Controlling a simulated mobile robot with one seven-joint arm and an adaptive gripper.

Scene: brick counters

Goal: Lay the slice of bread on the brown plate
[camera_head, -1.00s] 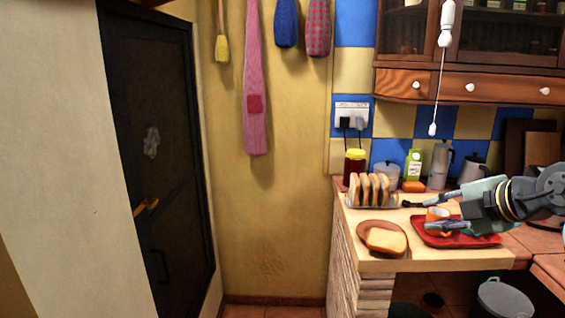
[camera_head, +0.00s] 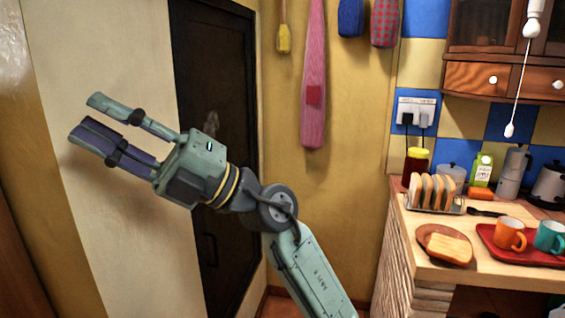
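A slice of bread (camera_head: 449,248) lies on the brown plate (camera_head: 428,233), toward its front right side, and seems to overhang the rim a little. The plate rests on the light wooden counter. My gripper (camera_head: 80,118) is far to the left of the plate, raised in front of the pale wall. Its two fingers are apart with nothing between them.
Behind the plate stands a toast rack (camera_head: 432,207) with several slices. To its right is a red tray (camera_head: 488,236) with an orange mug (camera_head: 510,233) and a teal mug (camera_head: 549,236). A jar (camera_head: 416,163) and a kettle (camera_head: 549,186) stand farther back.

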